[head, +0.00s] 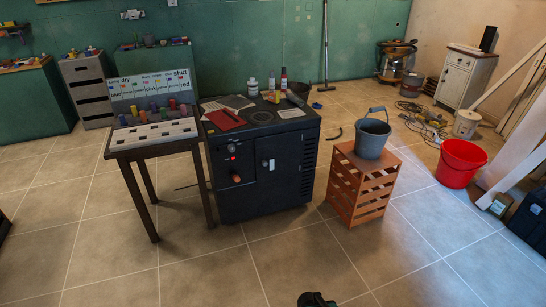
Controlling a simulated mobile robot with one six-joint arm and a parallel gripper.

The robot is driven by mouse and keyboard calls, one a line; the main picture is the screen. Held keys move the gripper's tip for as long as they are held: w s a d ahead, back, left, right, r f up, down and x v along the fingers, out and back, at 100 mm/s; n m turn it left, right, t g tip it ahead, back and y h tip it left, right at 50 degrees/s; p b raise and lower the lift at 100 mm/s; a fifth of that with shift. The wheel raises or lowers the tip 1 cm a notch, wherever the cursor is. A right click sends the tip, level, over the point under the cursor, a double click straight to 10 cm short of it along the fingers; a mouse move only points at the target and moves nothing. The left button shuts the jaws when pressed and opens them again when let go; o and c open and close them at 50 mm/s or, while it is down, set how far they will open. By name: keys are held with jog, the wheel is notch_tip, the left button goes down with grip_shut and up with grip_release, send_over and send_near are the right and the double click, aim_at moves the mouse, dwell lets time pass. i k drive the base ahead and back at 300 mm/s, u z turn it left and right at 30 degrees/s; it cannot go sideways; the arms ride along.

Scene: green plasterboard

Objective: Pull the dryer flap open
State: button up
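The dryer appears to be the black cabinet (262,205) standing on the floor near the middle. A dark flap (285,175) with a small light handle (271,163) is on its front and looks closed. Left of the flap are a small red light and an orange-brown knob (236,178). A small black part at the bottom edge, right of centre, appears to be my gripper (317,299). It is mostly cut off by the frame, well apart from the cabinet, and its fingers cannot be made out.
A dark table (157,151) with a labelled board and coloured pieces stands left of the cabinet. An orange slatted crate (357,190) bearing a grey bucket (372,138) stands to the right. A red bucket (459,163) is farther right. The tiled floor in front is clear.

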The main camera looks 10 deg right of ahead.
aim_at(278, 156)
jog(key=i, duration=0.9)
jog(key=z, duration=0.1)
jog(key=k, duration=0.65)
jog(key=u, duration=0.4)
jog(key=i, duration=0.5)
jog(key=u, duration=0.6)
jog(key=i, duration=0.65)
jog(key=u, duration=0.15)
